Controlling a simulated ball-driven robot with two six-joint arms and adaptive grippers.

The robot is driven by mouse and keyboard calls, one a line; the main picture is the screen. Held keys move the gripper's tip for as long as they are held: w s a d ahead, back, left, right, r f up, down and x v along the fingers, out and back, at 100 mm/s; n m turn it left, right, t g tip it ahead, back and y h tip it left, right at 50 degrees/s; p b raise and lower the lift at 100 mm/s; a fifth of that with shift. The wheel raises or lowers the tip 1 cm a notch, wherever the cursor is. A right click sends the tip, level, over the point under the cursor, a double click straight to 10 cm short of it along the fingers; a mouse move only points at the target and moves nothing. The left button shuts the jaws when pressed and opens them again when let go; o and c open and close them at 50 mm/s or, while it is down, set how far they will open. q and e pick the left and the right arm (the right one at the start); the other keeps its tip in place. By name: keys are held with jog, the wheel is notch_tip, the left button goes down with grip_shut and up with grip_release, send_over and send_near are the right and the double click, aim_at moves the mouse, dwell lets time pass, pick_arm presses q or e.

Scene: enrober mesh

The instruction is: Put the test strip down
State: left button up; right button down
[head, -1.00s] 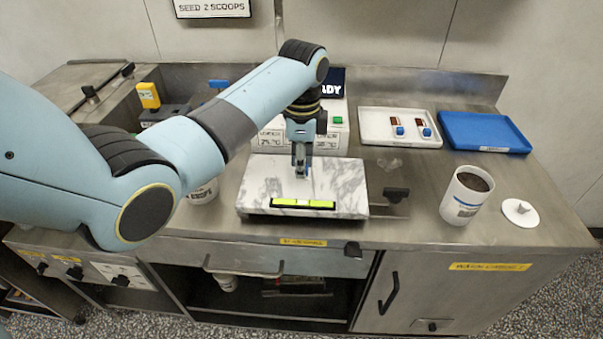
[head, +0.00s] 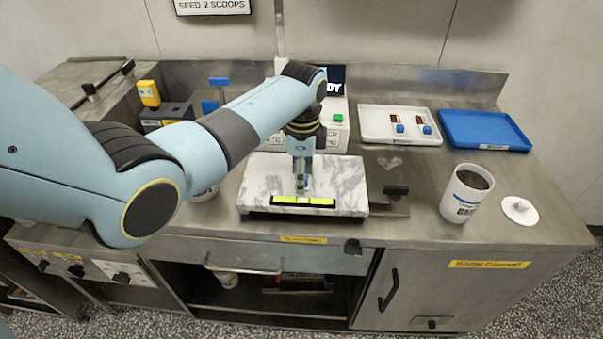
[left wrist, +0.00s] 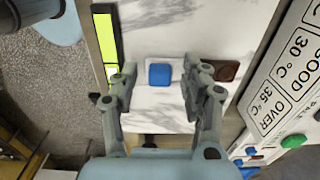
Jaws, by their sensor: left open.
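My left gripper (head: 301,188) is over the front half of the marble slab (head: 345,180), fingers pointing down. In the left wrist view its two fingers (left wrist: 160,92) are open, one on each side of the test strip's blue block (left wrist: 160,74), with gaps between. The pale test strip appears to lie on the slab, and its dark brown end (left wrist: 228,70) shows beyond one finger. Part of the strip is hidden behind that finger. In the head view the gripper mostly hides the strip. My right gripper is in neither view.
A yellow-green level (head: 303,202) lies along the slab's front edge, close to the gripper. A white tray (head: 373,138) with two strips and a blue tray (head: 484,148) are behind right. A cup of dark contents (head: 467,192) and a white lid (head: 519,210) stand right.

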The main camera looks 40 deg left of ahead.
pick_arm(q)
notch_tip(320, 180, up, 12)
jog(key=shift+r, duration=0.15)
dwell(0.4)
jog(key=shift+d, duration=0.1)
